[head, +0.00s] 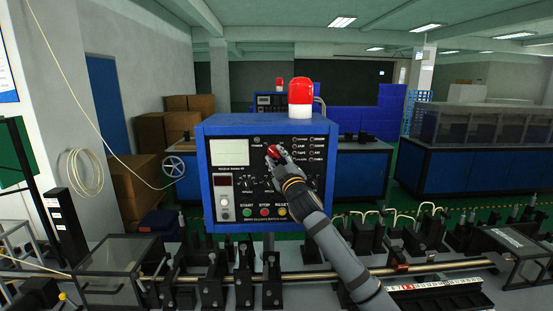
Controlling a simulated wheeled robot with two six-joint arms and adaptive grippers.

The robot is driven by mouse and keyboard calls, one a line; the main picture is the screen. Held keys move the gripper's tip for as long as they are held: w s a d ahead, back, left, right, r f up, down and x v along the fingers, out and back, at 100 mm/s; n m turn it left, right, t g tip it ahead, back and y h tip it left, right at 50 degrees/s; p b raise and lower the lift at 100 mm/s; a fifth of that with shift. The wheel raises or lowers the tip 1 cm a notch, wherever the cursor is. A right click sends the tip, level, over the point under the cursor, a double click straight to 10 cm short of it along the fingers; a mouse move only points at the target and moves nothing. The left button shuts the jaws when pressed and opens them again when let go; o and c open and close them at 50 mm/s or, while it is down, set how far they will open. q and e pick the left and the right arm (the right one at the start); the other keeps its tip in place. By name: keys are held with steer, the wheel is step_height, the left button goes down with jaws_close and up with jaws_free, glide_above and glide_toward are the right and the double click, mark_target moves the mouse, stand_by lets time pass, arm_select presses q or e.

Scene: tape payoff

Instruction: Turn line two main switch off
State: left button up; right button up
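A blue control box (262,218) stands upright in the middle of the head view, with a dark front panel. A red switch knob (272,150) sits near the top middle of that panel. My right arm reaches up from the lower right, and its gripper (276,159) is at the red knob, overlapping its lower part. Whether the fingers are closed on the knob is too small to tell. The gripper and wrist hide part of the panel's middle and right. My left gripper is not in view.
A red beacon (301,91) stands on top of the box. Start, stop and reset buttons (265,212) line the panel's bottom. A metal rail (200,277) with black brackets runs below the box. A second blue panel with a beacon (270,102) stands behind.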

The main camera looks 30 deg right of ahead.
steer(key=shift+s, duration=0.25)
steer(key=v, duration=0.7)
steer(key=shift+w+a+f, duration=0.1)
